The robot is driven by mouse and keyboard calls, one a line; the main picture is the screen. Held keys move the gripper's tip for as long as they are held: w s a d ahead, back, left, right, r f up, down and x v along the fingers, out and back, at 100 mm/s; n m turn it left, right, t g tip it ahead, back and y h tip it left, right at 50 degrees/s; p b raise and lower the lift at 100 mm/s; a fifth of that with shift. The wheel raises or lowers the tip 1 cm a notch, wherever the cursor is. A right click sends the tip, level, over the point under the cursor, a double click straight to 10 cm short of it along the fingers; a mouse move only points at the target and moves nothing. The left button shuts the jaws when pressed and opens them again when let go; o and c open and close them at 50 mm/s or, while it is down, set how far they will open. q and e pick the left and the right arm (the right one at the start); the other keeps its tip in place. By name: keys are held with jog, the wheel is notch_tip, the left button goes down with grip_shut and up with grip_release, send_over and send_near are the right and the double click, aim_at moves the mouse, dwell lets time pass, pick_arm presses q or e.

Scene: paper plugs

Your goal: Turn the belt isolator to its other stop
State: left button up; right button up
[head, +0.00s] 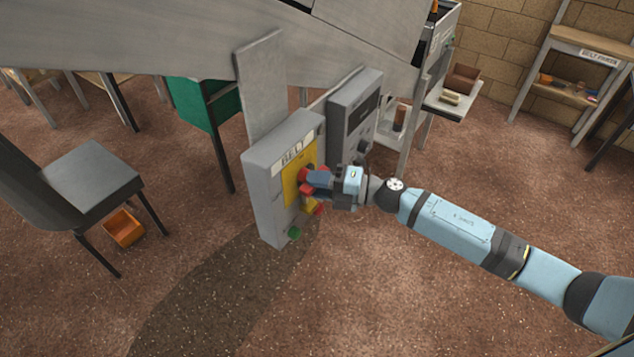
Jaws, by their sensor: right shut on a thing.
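The belt isolator is a red knob (304,174) on the yellow plate (291,188) of a grey box marked BELT (264,200). My right gripper (312,183) comes in from the right and is shut on the red knob. The fingers and wrist hide much of the knob, so I cannot tell which stop it points to. A green button (294,232) sits low on the box, and a small red part (319,210) shows below the gripper. My left gripper is not in view.
A second grey control box (352,110) stands just behind the right gripper. Grey sloping metalwork (190,40) hangs above. The floor in front is clear.

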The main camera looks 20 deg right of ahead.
jog(key=o, duration=0.8)
jog(key=b+v, duration=0.3)
jog(key=v, duration=1)
jog(key=shift+s+d+b, duration=0.15)
jog(key=shift+d+b, duration=0.2)
jog(key=shift+b, duration=0.05)
jog(key=s+a+f+m+t+h+p, duration=0.1)
jog(key=s+a+f+m+h, duration=0.3)
jog(key=s+f+m, duration=0.5)
jog(key=s+a+f+m+h+p, duration=0.2)
jog(key=s+f+m+h, duration=0.6)
jog(key=m, duration=1)
notch_tip(320, 180, down, 2)
jog(key=shift+s+a+f+t+h+p, duration=0.1)
jog(key=shift+s+a+t+h+p, duration=0.3)
jog(key=shift+a, duration=0.7)
